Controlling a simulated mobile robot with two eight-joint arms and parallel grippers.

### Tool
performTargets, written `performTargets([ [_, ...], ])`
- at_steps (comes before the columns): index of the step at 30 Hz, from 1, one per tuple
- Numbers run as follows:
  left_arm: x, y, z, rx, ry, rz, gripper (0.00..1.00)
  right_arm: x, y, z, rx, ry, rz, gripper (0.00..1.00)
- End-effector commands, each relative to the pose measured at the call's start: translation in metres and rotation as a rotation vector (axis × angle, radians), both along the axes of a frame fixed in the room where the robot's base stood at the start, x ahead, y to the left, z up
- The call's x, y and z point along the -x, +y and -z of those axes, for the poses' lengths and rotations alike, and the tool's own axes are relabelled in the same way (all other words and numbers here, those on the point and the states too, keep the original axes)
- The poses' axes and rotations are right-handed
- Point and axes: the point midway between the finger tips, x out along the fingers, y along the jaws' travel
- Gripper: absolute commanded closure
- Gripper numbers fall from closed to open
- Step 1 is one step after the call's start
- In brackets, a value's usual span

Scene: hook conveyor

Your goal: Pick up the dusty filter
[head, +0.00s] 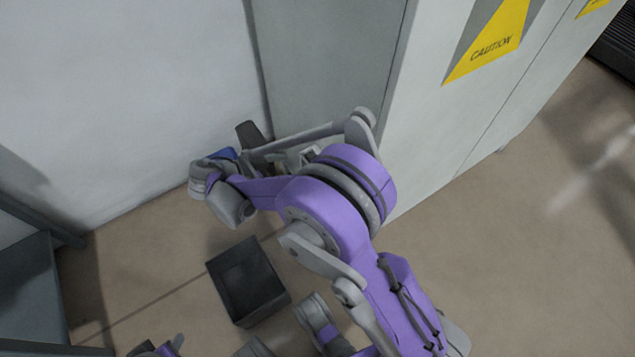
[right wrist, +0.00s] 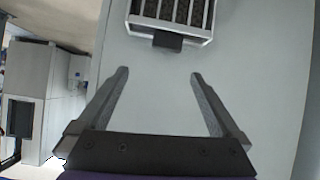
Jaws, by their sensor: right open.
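The dusty filter (right wrist: 172,12) shows at the top of the right wrist view, cut off by the frame edge. It has a white frame, dark dirty slats and a dark tab (right wrist: 167,40) on its near edge. My right gripper (right wrist: 159,73) is open and empty, its two fingers pointing toward the filter. The tab lies beyond the fingertips, roughly between their lines and apart from them. In the head view my purple right arm covers much of the area by the cabinet, and I cannot make out the filter there. Grey and dark parts at the bottom edge may be my left gripper.
A grey cabinet (head: 430,130) with caution signs stands at the upper right. A dark box (head: 247,280) sits on the floor below my right arm. Bare floor (head: 530,240) is open at the right. A dark grey structure (head: 28,290) stands at the left edge.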

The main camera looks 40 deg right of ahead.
Motion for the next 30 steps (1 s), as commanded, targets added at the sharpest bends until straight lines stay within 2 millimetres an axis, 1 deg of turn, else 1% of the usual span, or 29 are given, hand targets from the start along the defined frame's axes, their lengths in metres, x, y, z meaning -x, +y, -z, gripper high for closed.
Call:
performTargets([
  [1, -0.001, 0.0, 0.007, 0.0, 0.002, 0.0, 0.5, -0.004, 0.002, 0.01, 0.023, -0.022, 0.019, 0.0],
  [4, -0.001, 0.0, 0.01, 0.0, 0.003, 0.0, 0.5, -0.007, 0.001, 0.015, 0.054, -0.057, 0.046, 0.0],
  [7, -0.002, 0.0, 0.012, 0.0, 0.004, 0.0, 0.5, -0.007, -0.005, 0.019, 0.063, -0.067, 0.056, 0.0],
  [15, -0.003, 0.0, 0.022, 0.0, 0.007, 0.0, 0.5, -0.003, -0.041, 0.039, 0.062, -0.067, 0.056, 0.0],
  [22, -0.004, 0.0, 0.027, 0.0, 0.008, 0.0, 0.5, -0.004, -0.056, 0.048, 0.061, -0.066, 0.054, 0.0],
  [27, -0.005, 0.0, 0.037, 0.0, 0.011, 0.0, 0.5, -0.005, -0.078, 0.062, 0.061, -0.066, 0.055, 0.0],
  [30, -0.006, 0.0, 0.04, 0.0, 0.011, 0.0, 0.5, -0.003, -0.089, 0.068, 0.061, -0.066, 0.054, 0.0],
])
